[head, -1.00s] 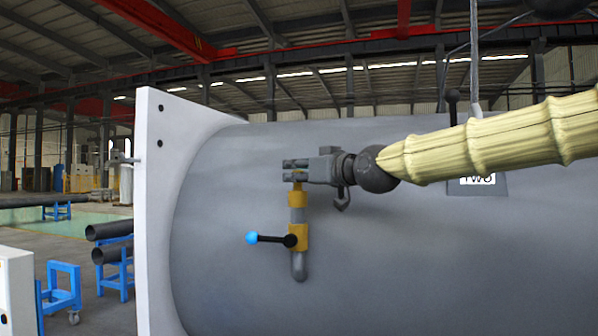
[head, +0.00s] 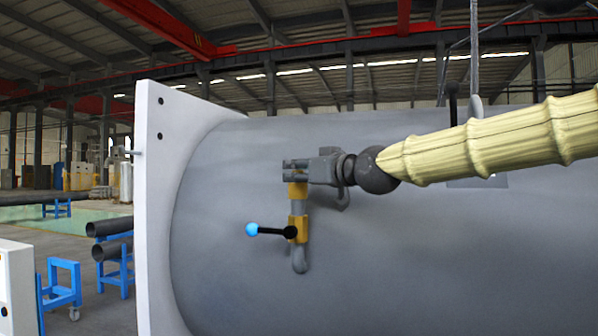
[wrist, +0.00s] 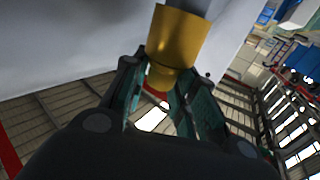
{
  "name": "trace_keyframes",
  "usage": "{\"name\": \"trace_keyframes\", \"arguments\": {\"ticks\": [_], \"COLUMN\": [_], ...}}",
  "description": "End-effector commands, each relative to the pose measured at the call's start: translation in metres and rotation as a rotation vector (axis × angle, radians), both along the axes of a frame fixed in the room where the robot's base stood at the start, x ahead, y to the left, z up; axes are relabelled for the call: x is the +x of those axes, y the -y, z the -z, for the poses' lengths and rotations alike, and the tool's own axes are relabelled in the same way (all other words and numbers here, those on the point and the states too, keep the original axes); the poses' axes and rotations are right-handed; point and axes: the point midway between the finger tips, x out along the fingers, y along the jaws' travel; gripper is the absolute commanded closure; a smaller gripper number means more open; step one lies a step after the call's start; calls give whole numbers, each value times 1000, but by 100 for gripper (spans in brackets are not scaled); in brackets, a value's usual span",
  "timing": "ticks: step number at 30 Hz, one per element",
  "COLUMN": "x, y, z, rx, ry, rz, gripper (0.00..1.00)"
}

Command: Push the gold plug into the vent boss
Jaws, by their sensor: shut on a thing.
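My gripper (head: 294,164) is shut on the gold plug, at the top of a short upright pipe on the grey shell (head: 420,260). In the wrist view the gold plug (wrist: 160,77) shows between the fingertips (wrist: 160,90), against the wider gold vent boss (wrist: 178,36). In the head view the gold boss (head: 297,190) sits directly under the fingers, and the plug is mostly hidden by them. Plug and boss look in line and touching. I cannot tell how deep the plug sits.
Below the boss is a gold valve body (head: 298,229) whose black lever has a blue knob (head: 252,230), pointing left. The shell's pale flange (head: 155,210) stands at left. A sign plate (head: 478,182) is partly behind my arm. Blue pipe stands (head: 62,290) are far left.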

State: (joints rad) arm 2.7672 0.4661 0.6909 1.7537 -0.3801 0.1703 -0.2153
Motion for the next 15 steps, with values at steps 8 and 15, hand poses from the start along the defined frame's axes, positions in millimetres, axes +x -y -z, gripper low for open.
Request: {"name": "trace_keyframes", "arguments": {"ticks": [8, 15], "x": [0, 0], "y": [0, 0], "z": [4, 6], "rx": [-1, -1], "ry": [-1, -2], "rz": [0, 0], "gripper": [92, 65]}}
